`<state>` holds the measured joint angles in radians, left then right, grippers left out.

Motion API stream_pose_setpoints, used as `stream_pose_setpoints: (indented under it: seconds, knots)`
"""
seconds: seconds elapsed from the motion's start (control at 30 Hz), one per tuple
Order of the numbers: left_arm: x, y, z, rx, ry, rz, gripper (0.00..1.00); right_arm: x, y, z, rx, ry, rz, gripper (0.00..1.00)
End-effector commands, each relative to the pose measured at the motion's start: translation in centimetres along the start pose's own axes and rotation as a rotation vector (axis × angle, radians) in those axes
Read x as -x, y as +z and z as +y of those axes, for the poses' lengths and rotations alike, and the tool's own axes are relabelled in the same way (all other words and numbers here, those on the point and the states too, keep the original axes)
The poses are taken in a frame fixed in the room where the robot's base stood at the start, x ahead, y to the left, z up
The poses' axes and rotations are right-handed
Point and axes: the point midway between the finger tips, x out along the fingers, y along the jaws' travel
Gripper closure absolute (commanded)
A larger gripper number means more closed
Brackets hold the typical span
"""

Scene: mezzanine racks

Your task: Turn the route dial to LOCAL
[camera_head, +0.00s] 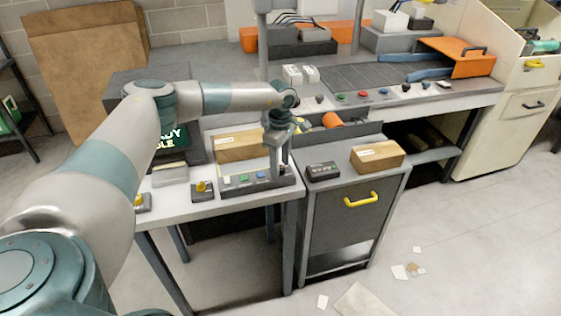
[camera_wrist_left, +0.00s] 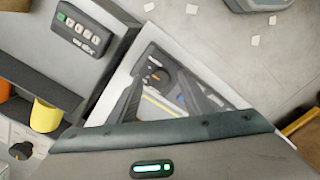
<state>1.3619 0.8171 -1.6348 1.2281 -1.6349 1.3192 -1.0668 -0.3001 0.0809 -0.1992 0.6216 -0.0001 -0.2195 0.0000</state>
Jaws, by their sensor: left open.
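My left gripper (camera_head: 278,172) points down over the right end of a grey control panel (camera_head: 240,187) on the near table. The panel carries blue and green buttons. In the left wrist view, my left gripper (camera_wrist_left: 157,75) is open, and a dark round knob (camera_wrist_left: 160,78) shows between its fingers. It looks like the route dial, but its lettering and pointer are too small to read. I cannot tell if the fingers touch it. In the head view my gripper hides the dial. My right gripper is not in view.
A cardboard box (camera_head: 239,146) stands behind the panel. A dark button box (camera_head: 322,171) and another carton (camera_head: 377,156) sit on the cabinet to the right. A yellow-knobbed switch (camera_head: 203,190) is left of the panel. A dark display (camera_head: 172,140) stands behind my arm.

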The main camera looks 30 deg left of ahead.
Motion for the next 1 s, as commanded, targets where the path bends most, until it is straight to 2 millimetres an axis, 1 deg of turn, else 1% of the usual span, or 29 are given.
stream_pose_setpoints:
  seconds: [0.17,0.43,0.47,0.5,0.57,0.6,0.63,1.0]
  knots:
    - [-0.78,0.04,-0.04,-0.002,-0.001,0.001,0.55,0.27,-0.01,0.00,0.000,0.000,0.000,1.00]
    - [-0.86,0.03,-0.03,-0.001,0.000,0.000,0.55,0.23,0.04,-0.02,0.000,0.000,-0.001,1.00]
    - [-0.85,0.03,-0.02,-0.001,0.000,0.000,0.60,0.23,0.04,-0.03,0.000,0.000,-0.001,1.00]
    - [-0.85,0.03,-0.02,-0.001,0.000,0.000,0.70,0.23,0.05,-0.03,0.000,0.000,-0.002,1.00]
    - [-0.84,0.03,-0.02,-0.001,0.000,0.000,0.84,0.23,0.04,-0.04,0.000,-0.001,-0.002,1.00]
    - [-0.83,0.03,-0.02,-0.001,0.000,0.000,0.93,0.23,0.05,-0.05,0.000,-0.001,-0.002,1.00]
    - [-0.83,0.02,-0.02,-0.001,0.000,0.000,0.96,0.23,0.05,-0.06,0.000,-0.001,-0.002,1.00]
    - [-0.87,0.03,-0.02,0.031,0.000,-0.001,0.96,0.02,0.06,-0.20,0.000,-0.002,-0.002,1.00]
